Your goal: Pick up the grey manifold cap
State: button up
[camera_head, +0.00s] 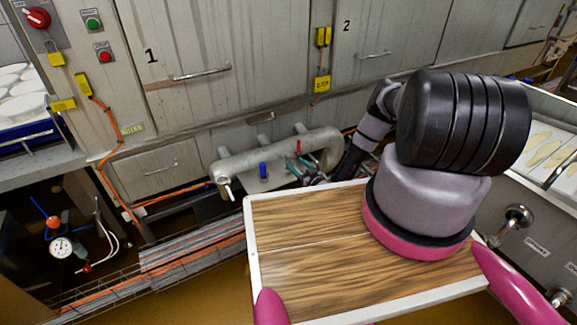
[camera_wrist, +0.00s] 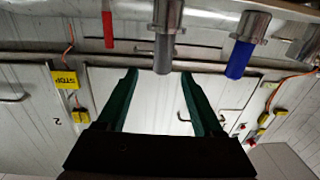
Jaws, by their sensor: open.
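The grey manifold cap (camera_wrist: 164,55) hangs from a metal stub in the middle of the wrist view, between a red cap (camera_wrist: 108,28) and a blue cap (camera_wrist: 239,58). My gripper (camera_wrist: 159,77) is open, with its two green fingers spread and nothing between their pads. The grey cap's end shows just past the fingertips, between their two lines; I see no contact. In the head view, the grey manifold pipe (camera_head: 262,148) carries the blue cap (camera_head: 263,170) and the red cap (camera_head: 298,147). I cannot make out the grey cap there, near my arm's end.
My wooden-topped tray (camera_head: 300,217) fills the lower middle of the head view. Cabinet doors (camera_head: 230,50) stand behind the manifold. A pressure gauge (camera_head: 61,248) and wire cable trays (camera_head: 185,262) are at lower left. A basin (camera_head: 535,140) is at right.

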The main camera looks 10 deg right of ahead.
jog(key=x, duration=0.3)
jog(key=shift+w, duration=0.3)
jog(key=shift+a+x, duration=0.1)
jog(key=shift+x, duration=1.3)
jog(key=shift+a+x, duration=0.15)
jog(key=shift+x, duration=1.2)
jog(key=shift+s, duration=0.1)
grip_shut()
